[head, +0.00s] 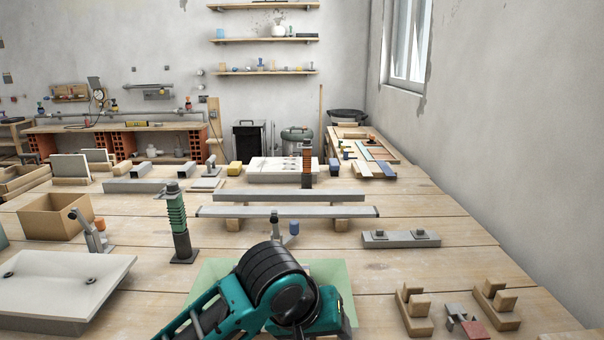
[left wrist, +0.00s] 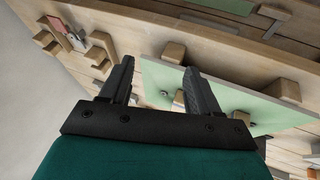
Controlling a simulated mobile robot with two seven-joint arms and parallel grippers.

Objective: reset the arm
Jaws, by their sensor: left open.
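My left arm (head: 270,285), teal and black, bends over the near middle of the workbench. Its gripper cannot be made out in the head view. In the left wrist view my left gripper (left wrist: 158,70) is open, its two black fingers apart with nothing held between them. A pale green board (left wrist: 160,78) shows behind the fingers, with small wooden blocks along it. The same green board (head: 340,272) lies partly hidden under my arm in the head view. My right gripper is not in view.
A white tray (head: 30,285) and a cardboard box (head: 58,222) stand on the left. A green ribbed post (head: 178,225) stands upright near my arm. Notched wooden blocks (head: 414,315) lie at front right. A long grey bar (head: 290,212) crosses behind my arm.

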